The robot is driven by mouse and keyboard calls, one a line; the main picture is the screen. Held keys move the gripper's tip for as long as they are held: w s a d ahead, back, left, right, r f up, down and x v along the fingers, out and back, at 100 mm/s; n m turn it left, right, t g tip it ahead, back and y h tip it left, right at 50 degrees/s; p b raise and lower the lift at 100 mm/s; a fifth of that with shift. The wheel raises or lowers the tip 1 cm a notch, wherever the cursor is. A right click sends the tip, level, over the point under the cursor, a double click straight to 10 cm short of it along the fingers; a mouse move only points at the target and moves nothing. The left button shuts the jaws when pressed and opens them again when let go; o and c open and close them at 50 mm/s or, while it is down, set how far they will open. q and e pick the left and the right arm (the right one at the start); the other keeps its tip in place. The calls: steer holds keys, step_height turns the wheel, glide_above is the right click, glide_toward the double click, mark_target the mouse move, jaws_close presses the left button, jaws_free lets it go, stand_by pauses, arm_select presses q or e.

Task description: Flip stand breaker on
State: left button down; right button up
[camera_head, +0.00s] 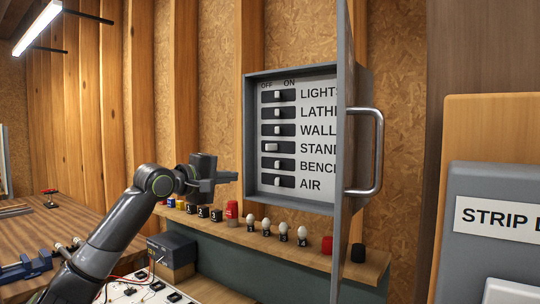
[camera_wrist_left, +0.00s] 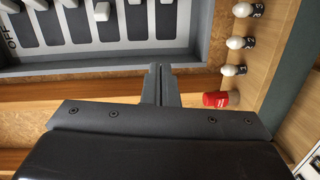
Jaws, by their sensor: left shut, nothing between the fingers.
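The grey breaker panel (camera_head: 247,120) hangs on the wall with its door open. Its rows read LIGHTS, LATHE, WALL, STAN…, BENC… and AIR, under OFF at left and ON to its right. The STAND breaker's white toggle (camera_head: 271,147) sits farther left, toward OFF, than the other toggles. My left gripper (camera_head: 236,177) is shut and empty, just left of the panel's lower left edge, apparently apart from the toggles. In the left wrist view its fingers (camera_wrist_left: 160,85) are together below the panel's frame, with dark slots and white toggles beyond. My right gripper is not in view.
The open panel door (camera_head: 346,230) with a large handle (camera_head: 378,150) stands right of the breakers. A shelf (camera_head: 280,246) below holds a red item (camera_head: 232,212), several white bulb-like pieces and small blocks. A workbench (camera_head: 80,222) is at left.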

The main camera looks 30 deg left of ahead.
arm_select(q)
steer(key=h, duration=0.1)
glide_toward(272, 147)
steer(key=s+a, duration=0.2)
steer(key=a, duration=0.1)
steer(key=shift+w+a+f+t, duration=0.15)
steer(key=shift+a+f+t, duration=0.1)
steer(key=shift+f+t, duration=0.15)
steer(key=shift+r, duration=0.1)
steer(key=p+x, duration=0.5)
steer(key=x, duration=0.5)
